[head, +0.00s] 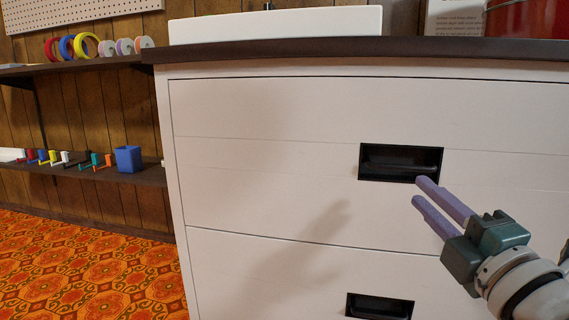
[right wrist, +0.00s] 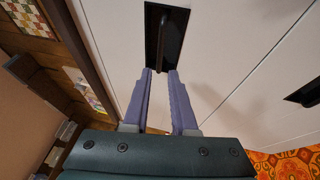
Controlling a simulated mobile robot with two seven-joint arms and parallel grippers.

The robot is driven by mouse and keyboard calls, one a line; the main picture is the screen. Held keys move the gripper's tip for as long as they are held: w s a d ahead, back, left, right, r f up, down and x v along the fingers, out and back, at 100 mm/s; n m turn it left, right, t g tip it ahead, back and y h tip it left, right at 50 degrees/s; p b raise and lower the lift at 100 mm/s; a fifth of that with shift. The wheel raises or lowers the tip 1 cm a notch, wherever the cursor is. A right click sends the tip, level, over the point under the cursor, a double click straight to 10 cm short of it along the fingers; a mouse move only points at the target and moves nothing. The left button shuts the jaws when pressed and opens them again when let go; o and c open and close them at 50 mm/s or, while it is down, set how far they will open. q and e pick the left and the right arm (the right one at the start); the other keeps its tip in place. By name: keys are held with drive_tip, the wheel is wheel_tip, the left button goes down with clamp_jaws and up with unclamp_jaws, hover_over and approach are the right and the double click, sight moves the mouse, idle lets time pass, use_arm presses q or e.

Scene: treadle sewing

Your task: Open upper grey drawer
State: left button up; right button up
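The upper drawer (head: 270,125) is a wide pale grey-white front, closed flush in the cabinet. Its black recessed handle (head: 400,155) is right of the middle. My right gripper (head: 420,190) has purple fingers reaching from the lower right, with the tips by the handle's lower right edge. In the right wrist view the fingers (right wrist: 160,72) are apart with a gap between them. There the handle (right wrist: 176,38) is just beyond the tips, its dark bar in line with the gap. Contact cannot be told. My left gripper is not in view.
A lower drawer (head: 260,275) with its own black handle (head: 380,306) is below, also closed. The dark countertop (head: 300,50) overhangs above. Shelves at the left hold tape rolls (head: 80,47), a blue box (head: 128,159) and small coloured items. Patterned floor is open at the left.

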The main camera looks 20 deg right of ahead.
sight(403, 169)
drive_tip(key=w+d, duration=0.1)
drive_tip(key=w+d+b, duration=0.1)
drive_tip(key=w, duration=0.1)
drive_tip(key=shift+r, duration=0.35)
drive_tip(key=x, duration=0.3)
drive_tip(key=b+x, duration=0.1)
drive_tip(key=x, duration=0.1)
drive_tip(key=shift+w+a, duration=0.15)
drive_tip(key=shift+w, duration=0.25)
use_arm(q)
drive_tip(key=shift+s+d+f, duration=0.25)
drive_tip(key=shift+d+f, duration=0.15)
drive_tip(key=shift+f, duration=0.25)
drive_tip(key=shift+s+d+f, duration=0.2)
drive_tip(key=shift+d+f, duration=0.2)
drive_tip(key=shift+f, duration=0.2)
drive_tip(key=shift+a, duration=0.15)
use_arm(e)
drive_tip(key=shift+a, duration=0.1)
drive_tip(key=shift+c, duration=0.2)
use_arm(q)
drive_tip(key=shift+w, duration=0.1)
use_arm(e)
clamp_jaws()
